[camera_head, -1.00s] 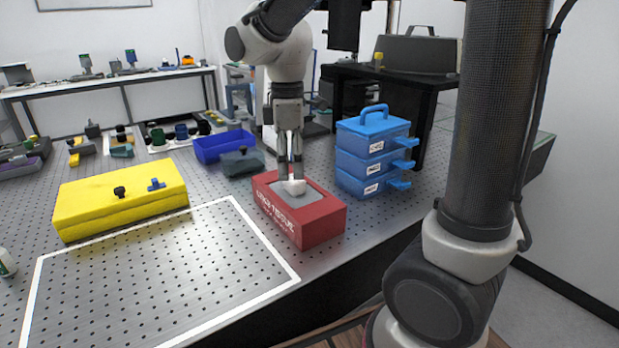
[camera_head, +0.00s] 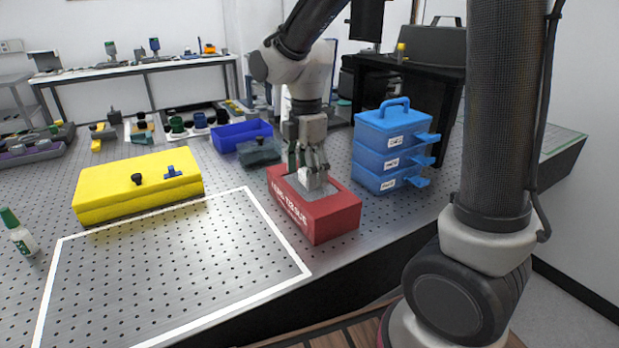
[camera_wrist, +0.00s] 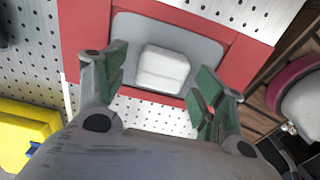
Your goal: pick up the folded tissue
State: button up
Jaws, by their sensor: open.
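The folded tissue (camera_wrist: 162,70) is a small white block on the grey top opening of a red tissue box (camera_wrist: 87,38). In the head view, the tissue (camera_head: 311,180) shows just below my gripper (camera_head: 309,170), and the red box (camera_head: 325,218) stands on the perforated table. In the wrist view my gripper (camera_wrist: 160,98) is open, its green-padded fingers spread wide to the left and right of the tissue. The tissue lies a little beyond the fingertips in that picture. I cannot tell whether any finger touches it.
A blue drawer unit (camera_head: 388,150) stands close right of the box. A yellow case (camera_head: 138,187) is to the left, and a dark blue bin (camera_head: 243,137) and a grey-green container (camera_head: 260,153) are behind. A white-outlined area (camera_head: 170,265) of bare table lies front left.

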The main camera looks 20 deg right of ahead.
jog(key=shift+f, duration=0.5)
jog(key=shift+c, duration=0.4)
jog(key=c, duration=0.7)
jog(key=shift+c, duration=0.3)
notch_tip(320, 180, up, 10)
jog(key=shift+r, duration=0.1)
jog(key=shift+o, duration=0.3)
